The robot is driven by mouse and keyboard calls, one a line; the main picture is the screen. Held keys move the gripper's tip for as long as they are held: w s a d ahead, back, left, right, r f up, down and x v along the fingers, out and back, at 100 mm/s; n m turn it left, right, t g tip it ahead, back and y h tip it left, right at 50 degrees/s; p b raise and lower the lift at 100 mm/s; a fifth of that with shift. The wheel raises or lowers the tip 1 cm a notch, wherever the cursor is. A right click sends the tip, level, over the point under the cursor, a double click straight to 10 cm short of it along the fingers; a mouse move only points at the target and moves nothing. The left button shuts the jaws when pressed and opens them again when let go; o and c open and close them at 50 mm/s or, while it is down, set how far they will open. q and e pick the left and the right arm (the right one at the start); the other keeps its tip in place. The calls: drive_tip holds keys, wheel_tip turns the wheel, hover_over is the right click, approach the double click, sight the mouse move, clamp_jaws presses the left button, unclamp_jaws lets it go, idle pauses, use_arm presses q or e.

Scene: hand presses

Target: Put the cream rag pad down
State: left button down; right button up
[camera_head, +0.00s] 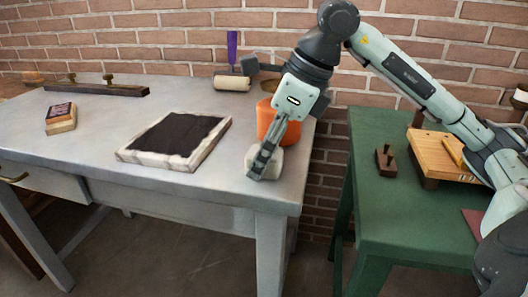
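The cream rag pad (276,166) is at the front right corner of the grey metal table. My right gripper (263,163) points down there, with its fingers seen side-on over the pad. The fingers look closed on the pad, which shows mostly to their right; the rest is hidden behind them. The pad is at or just above the tabletop; I cannot tell whether it touches. My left gripper is not in view.
A pale slab with a black face (180,135) lies left of the pad. An orange pot (266,119) stands close behind my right gripper. A cream roller (232,83), a small block (60,118) and a dark bar (97,88) are farther off. A green table (375,215) stands right, across a gap.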

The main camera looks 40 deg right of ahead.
drive_tip(key=shift+r, duration=0.1)
drive_tip(key=shift+r, duration=0.25)
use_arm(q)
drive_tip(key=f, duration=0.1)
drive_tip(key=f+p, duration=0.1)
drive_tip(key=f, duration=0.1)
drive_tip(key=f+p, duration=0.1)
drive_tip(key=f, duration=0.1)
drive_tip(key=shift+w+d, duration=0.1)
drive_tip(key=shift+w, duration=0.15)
use_arm(e)
drive_tip(key=v, duration=1.1)
drive_tip(key=shift+s+r, duration=0.15)
drive_tip(key=shift+r, duration=0.1)
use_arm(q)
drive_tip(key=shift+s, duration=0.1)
use_arm(e)
drive_tip(key=shift+d, duration=0.1)
